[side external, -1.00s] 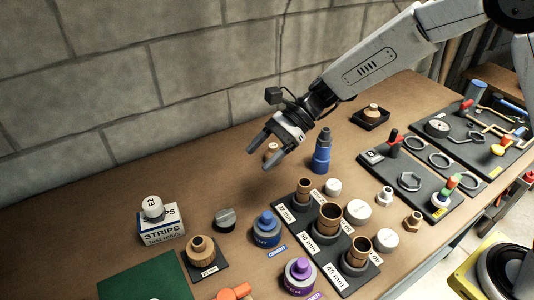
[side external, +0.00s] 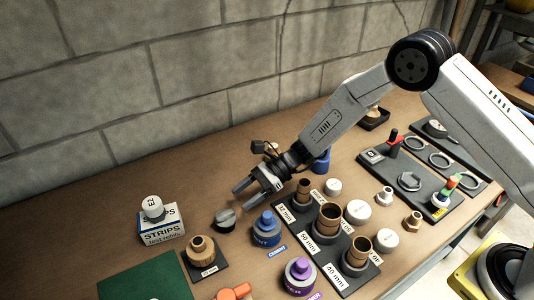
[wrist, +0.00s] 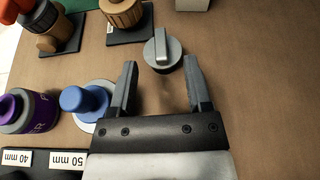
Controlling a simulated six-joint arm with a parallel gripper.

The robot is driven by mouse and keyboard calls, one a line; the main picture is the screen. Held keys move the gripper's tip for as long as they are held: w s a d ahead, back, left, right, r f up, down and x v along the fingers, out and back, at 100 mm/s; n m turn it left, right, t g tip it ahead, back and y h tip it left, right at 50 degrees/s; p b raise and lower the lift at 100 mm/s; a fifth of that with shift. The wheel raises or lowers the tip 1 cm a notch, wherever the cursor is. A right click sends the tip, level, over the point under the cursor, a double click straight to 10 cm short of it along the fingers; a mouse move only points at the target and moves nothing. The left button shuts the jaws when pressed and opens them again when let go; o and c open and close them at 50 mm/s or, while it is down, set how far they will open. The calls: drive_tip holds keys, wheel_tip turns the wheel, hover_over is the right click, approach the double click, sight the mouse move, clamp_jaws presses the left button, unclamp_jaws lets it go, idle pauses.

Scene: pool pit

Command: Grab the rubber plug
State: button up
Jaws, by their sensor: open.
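The rubber plug (side external: 225,220) is a dark grey round disc with a lighter grey top and a raised grip bar. It lies on the brown bench between the strips box and the blue cement pot. In the wrist view the plug (wrist: 161,50) sits just beyond the fingertips, roughly centred between them. My gripper (side external: 240,199) is open and empty, low over the bench, with its fingers pointing toward the plug. In the wrist view my gripper (wrist: 160,66) shows both dark fingers apart, with bare bench between them.
A blue cement pot (side external: 267,230) stands close by. A wooden-topped fitting (side external: 201,249) on a dark pad and a strips box (side external: 161,226) with a white cap are on the plug's other side. A labelled rack (side external: 300,222) of pipe pieces lies to the right. The bench behind the plug is clear.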

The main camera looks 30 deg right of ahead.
sight(221, 215)
drive_tip(key=shift+x, duration=3.9)
drive_tip(key=shift+f, duration=0.15)
drive_tip(key=shift+d, duration=0.1)
clamp_jaws()
